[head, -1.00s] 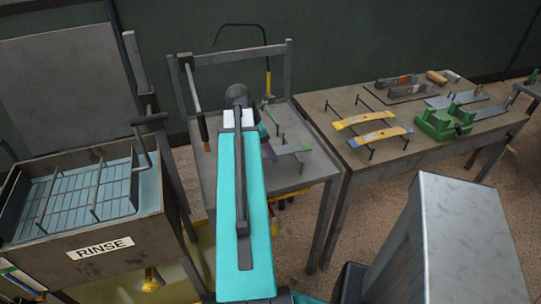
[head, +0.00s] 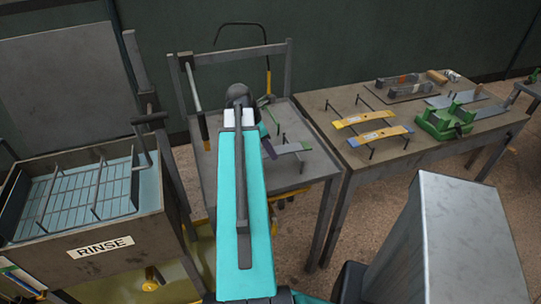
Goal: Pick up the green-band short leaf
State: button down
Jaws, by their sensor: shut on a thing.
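The green-band short leaf (head: 291,147) is a short grey strip with a green part near its right end. It shows just right of my arm, over the grey middle table. My gripper (head: 269,149) is mostly hidden behind my turquoise arm; only a small dark part shows at the leaf's left end. It is shut on the leaf. The leaf's left end is hidden, and I cannot tell exactly how high it is above the table.
Two yellow-orange leaves (head: 381,136) lie on rods on the right table (head: 420,160), beside a green fixture (head: 446,122). A rinse tank (head: 130,226) with a wire rack stands at left. A frame with a hanging hook (head: 268,58) rises behind the middle table.

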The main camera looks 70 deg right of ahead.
jog(key=shift+r, duration=0.25)
jog(key=shift+r+p, duration=0.85)
jog(key=shift+p, duration=0.3)
jog(key=shift+s+d+r+p, duration=0.1)
jog(key=shift+r+p, duration=0.75)
jog(key=shift+p, duration=0.05)
jog(key=shift+a, duration=0.35)
jog(key=a, duration=0.1)
jog(key=s+a+b, duration=0.2)
jog(key=a, duration=0.1)
jog(key=shift+s, duration=0.25)
jog(key=shift+f+b, duration=0.1)
jog(key=shift+b, duration=0.45)
